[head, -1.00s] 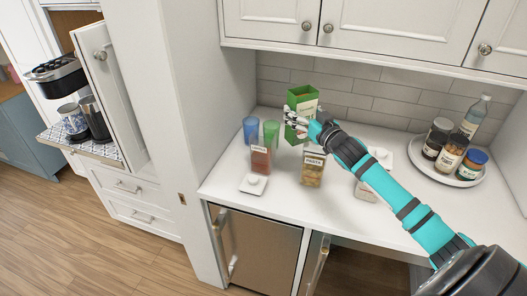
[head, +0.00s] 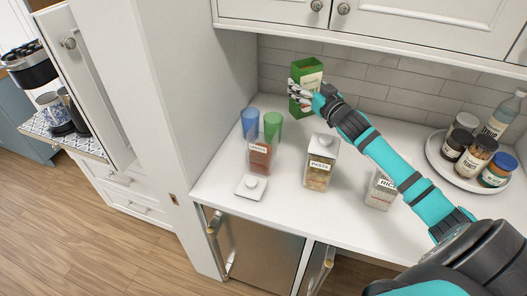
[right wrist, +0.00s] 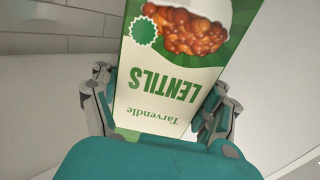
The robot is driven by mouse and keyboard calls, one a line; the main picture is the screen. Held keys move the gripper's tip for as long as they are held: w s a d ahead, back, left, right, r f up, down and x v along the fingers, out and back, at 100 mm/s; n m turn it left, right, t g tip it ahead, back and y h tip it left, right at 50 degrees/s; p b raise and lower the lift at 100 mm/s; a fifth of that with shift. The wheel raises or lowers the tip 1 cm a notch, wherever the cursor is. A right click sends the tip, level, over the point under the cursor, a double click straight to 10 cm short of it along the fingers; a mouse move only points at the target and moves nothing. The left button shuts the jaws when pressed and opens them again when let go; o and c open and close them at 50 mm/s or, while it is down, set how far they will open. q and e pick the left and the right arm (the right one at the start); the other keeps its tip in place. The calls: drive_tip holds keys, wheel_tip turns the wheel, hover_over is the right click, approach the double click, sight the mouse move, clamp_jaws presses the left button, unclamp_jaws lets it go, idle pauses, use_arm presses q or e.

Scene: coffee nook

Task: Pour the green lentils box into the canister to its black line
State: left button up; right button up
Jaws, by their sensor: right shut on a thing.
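The green lentils box (head: 312,75) is upright above the back of the counter. My right gripper (head: 298,91) is shut on it, with its fingers on either side. In the right wrist view the box (right wrist: 180,75) fills the space between the fingers, with its printed name upside down. A clear canister (head: 260,157) with reddish-brown contents stands on the counter, below and left of the box. Its top looks open, and a white lid (head: 251,187) lies in front of it. Its black line cannot be made out. My left gripper is not in view.
A blue glass (head: 250,122) and a green glass (head: 272,127) stand behind the open canister. A lidded pasta canister (head: 318,172) and a rice canister (head: 381,192) stand to the right. A round tray (head: 435,153) holds jars and a bottle. Cabinets hang above.

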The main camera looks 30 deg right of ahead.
drive_tip(key=shift+w+a+f+n+b, duration=0.2)
drive_tip(key=shift+w+f+n+b, duration=0.1)
drive_tip(key=shift+w+f+b, duration=0.4)
use_arm(q)
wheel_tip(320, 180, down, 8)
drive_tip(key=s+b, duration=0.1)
drive_tip(key=b, duration=0.5)
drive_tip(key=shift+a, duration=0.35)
use_arm(e)
drive_tip(key=shift+w+a+f+n, duration=0.4)
drive_tip(key=shift+w+f+n, duration=0.1)
drive_tip(key=shift+n, duration=0.6)
drive_tip(key=shift+w+a+f+n, duration=0.4)
drive_tip(key=shift+w+f+n, duration=0.15)
drive_tip(key=shift+n, duration=0.55)
drive_tip(key=shift+w+a+f+n, duration=0.4)
drive_tip(key=shift+w+f+n, duration=0.1)
drive_tip(key=shift+n, duration=0.6)
